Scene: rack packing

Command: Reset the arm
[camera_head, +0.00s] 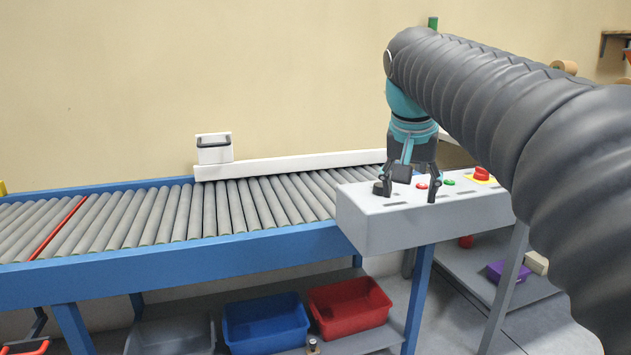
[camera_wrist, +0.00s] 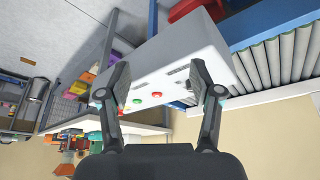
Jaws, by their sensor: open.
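My gripper (camera_head: 408,188) hangs over the grey control box (camera_head: 365,225) at the right end of the conveyor. In the wrist view my gripper (camera_wrist: 163,95) has its two fingers spread wide apart, with nothing between them but the box (camera_wrist: 195,45) behind. The box top carries red and green buttons (camera_head: 449,182) and a red knob on a yellow base (camera_head: 481,174). A dark knob (camera_head: 378,188) shows beside the left finger. Whether a fingertip touches the box cannot be told.
The roller conveyor (camera_head: 170,215) with a blue frame runs left, its rollers empty. A white sensor box (camera_head: 213,148) stands at its back edge. A blue bin (camera_head: 265,322) and a red bin (camera_head: 350,303) sit below. A purple bin (camera_head: 508,271) is on a low shelf at right.

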